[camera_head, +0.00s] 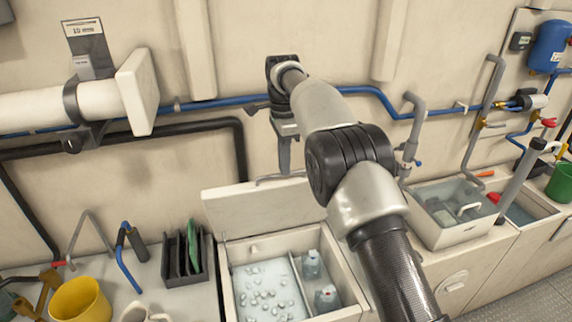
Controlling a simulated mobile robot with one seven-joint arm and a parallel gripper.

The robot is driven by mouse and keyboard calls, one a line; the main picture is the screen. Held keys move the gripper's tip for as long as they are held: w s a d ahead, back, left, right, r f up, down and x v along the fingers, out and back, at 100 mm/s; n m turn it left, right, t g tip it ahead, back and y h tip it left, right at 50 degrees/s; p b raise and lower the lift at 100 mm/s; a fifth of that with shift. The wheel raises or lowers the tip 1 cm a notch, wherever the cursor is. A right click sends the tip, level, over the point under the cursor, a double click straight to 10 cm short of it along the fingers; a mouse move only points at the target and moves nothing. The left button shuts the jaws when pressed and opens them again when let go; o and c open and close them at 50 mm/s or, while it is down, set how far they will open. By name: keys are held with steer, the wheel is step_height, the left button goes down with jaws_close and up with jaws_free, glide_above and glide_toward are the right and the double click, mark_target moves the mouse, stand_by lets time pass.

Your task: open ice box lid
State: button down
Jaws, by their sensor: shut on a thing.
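The white ice box (328,236) is set in the counter and its inside shows from above. Its white lid (250,212) stands raised, roughly upright, along the box's back edge near the wall. A grey bar handle (265,181) runs along the lid's upper edge. My gripper (285,171) points down at this handle and is shut on it. The contact is small in the picture, and the finger ends are hard to make out. My arm crosses in front of the lid's right end and the box's right side, hiding part of them.
Ice and bottles (326,297) lie inside the box. A black rack (185,262) stands just left of it, with a yellow bucket (80,300) farther left. A sink (450,212) lies right. A blue pipe (225,102) runs along the wall behind my gripper.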

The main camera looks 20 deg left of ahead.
mark_target(284, 182)
step_height(284, 182, down, 3)
steer(key=shift+s+r, duration=0.1)
steer(key=shift+r, duration=0.1)
steer(key=c, duration=2)
jaws_free()
steer(key=shift+w+a+f, duration=0.15)
steer(key=shift+w+f, duration=0.05)
steer(key=shift+o, duration=0.8)
steer(key=shift+w+a+f, duration=0.2)
steer(key=shift+w, duration=0.1)
steer(key=shift+s+d+r, duration=0.15)
steer(key=shift+r, duration=0.1)
steer(key=shift+r, duration=0.1)
